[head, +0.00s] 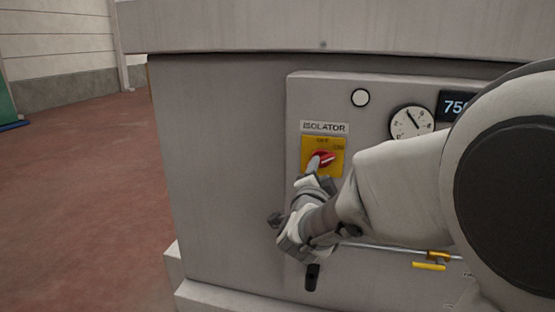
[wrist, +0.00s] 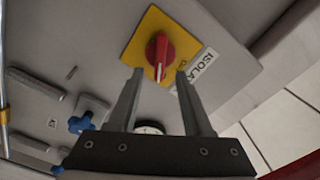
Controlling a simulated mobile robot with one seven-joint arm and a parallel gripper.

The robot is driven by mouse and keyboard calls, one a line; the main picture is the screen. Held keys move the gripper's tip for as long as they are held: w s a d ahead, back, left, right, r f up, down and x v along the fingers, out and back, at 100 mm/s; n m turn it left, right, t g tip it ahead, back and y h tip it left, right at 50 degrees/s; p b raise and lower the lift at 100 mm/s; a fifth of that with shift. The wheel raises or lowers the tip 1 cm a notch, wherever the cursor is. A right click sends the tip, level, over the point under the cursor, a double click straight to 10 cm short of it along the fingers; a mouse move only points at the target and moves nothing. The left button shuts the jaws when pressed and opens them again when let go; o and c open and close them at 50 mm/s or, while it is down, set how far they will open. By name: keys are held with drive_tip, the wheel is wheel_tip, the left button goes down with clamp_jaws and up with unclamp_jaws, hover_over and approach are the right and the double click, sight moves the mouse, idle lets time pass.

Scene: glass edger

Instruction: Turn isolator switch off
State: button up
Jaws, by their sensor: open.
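The isolator switch is a red rotary handle (head: 328,156) on a yellow plate (head: 308,147), under an ISOLATOR label on the grey panel. In the head view the handle slants up to the right, toward the ON mark; OFF is printed at the top. My gripper (head: 317,164) is at the plate, partly covering the handle. In the wrist view the red handle (wrist: 161,56) shows between the two fingers of my open gripper (wrist: 160,74), their tips on either side of its lower end. I cannot tell whether they touch it.
A round gauge (head: 411,122), a white lamp (head: 360,97) and a digital display (head: 456,106) are right of the switch. A blue knob (wrist: 80,123) shows in the wrist view. A yellow part (head: 429,266) and black handle (head: 312,277) sit lower. Open floor lies left.

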sight(323, 162)
drive_tip(key=shift+p+x, duration=0.45)
drive_tip(key=shift+x, duration=2.35)
clamp_jaws()
